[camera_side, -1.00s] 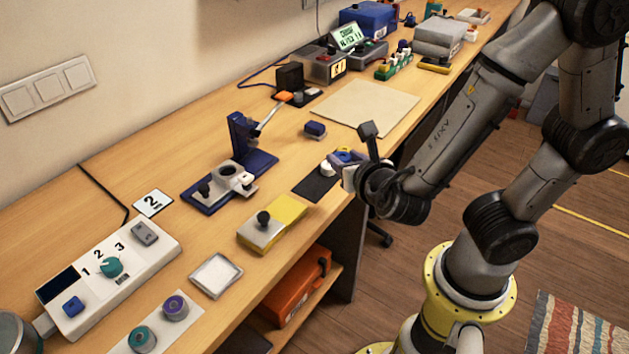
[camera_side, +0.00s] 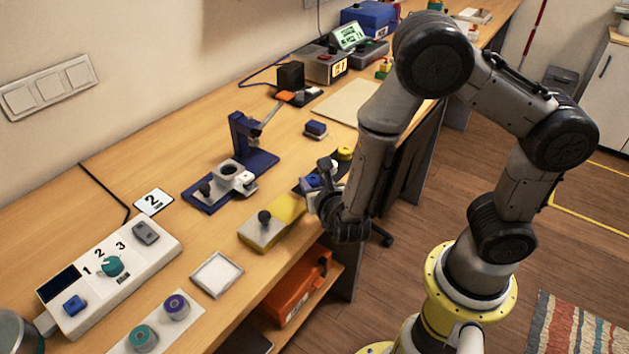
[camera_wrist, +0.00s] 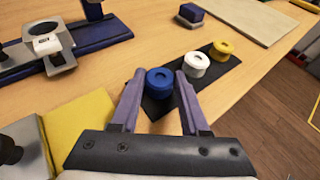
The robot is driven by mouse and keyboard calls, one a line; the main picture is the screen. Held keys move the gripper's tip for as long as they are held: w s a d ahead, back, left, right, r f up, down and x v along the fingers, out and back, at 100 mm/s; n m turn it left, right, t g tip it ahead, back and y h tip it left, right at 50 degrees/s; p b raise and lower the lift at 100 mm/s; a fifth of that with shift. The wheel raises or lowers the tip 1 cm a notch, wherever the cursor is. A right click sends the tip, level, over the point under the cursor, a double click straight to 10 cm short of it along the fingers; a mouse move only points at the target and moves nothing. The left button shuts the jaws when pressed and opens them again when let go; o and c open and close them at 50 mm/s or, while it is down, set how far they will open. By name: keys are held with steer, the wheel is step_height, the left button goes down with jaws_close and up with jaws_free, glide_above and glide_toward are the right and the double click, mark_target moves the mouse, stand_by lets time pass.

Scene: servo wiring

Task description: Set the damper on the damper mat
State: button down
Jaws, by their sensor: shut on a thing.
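The blue round damper (camera_wrist: 159,82) is between the two fingers of my gripper (camera_wrist: 160,88), which is shut on it. It stands upright at the near end of the black damper mat (camera_wrist: 229,68); I cannot tell whether its base touches the mat. A white round piece (camera_wrist: 196,65) and a yellow one (camera_wrist: 221,50) stand farther along the mat, clear of the fingers. In the side view, the blue damper (camera_side: 313,181) shows at my gripper (camera_side: 318,183), low over the bench. The yellow piece (camera_side: 345,153) shows behind it, and my arm hides much of the mat.
A yellow and grey block with a black knob (camera_side: 270,225) lies close left of my gripper. A blue fixture (camera_side: 254,162) stands behind it. A small dark blue block (camera_side: 315,130) and a beige sheet (camera_side: 352,103) lie farther along the bench.

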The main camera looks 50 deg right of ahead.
steer(key=shift+f, duration=0.1)
steer(key=shift+c, duration=2)
jaws_free()
